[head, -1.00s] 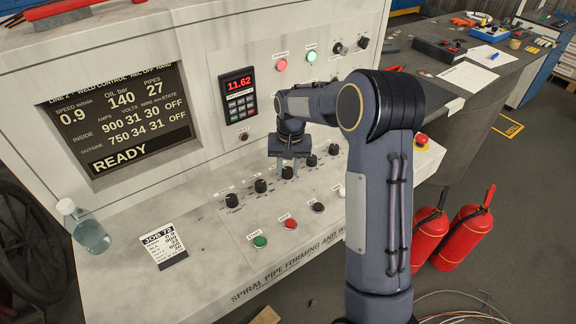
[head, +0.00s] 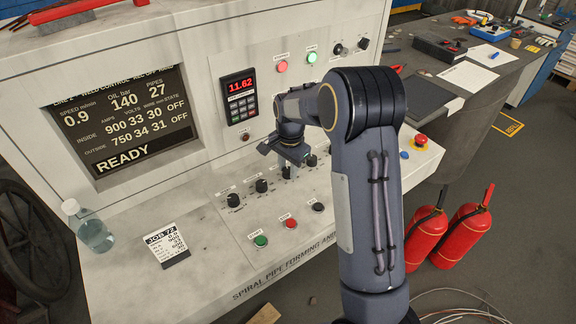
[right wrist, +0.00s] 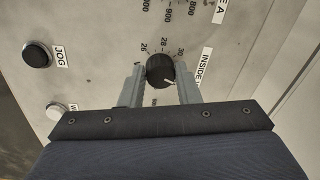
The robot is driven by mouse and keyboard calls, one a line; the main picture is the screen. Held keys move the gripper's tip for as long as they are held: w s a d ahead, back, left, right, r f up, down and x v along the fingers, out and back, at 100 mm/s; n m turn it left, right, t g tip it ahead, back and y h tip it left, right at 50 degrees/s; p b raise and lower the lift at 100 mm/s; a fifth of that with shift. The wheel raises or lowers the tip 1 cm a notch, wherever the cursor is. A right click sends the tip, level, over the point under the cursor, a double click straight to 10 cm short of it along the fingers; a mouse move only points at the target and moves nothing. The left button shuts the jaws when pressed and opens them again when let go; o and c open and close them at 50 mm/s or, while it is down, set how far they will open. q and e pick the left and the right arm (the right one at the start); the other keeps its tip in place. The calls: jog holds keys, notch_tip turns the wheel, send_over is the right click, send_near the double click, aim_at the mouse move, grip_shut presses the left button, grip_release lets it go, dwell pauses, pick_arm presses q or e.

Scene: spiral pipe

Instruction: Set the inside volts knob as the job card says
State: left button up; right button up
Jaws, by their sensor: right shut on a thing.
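The inside volts knob (right wrist: 160,68) is a round black knob with a white pointer line, in the right wrist view. My right gripper (right wrist: 161,75) is shut on it, one finger on each side. In the head view the same gripper (head: 288,166) reaches down to the sloping panel and largely hides the knob. The display (head: 125,128) reads inside 900 amps, 33 volts, wire 30, OFF, and READY below. The job card (head: 167,244) is headed JOB 72; its small lines are hard to read. My left gripper is not in view.
Other black knobs (head: 233,200) stand close to the left of the gripper. Green (head: 260,240) and red (head: 291,222) buttons are in front. A bottle (head: 95,232) stands at the left, and a red emergency button (head: 421,140) at the right.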

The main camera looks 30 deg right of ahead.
jog(key=shift+w+r, duration=0.1)
dwell(0.5)
jog(key=o, duration=1)
jog(key=shift+c, duration=0.2)
jog(key=r, duration=0.7)
jog(key=shift+s, duration=0.2)
jog(key=shift+s+r, duration=0.1)
jog(key=shift+r, duration=0.25)
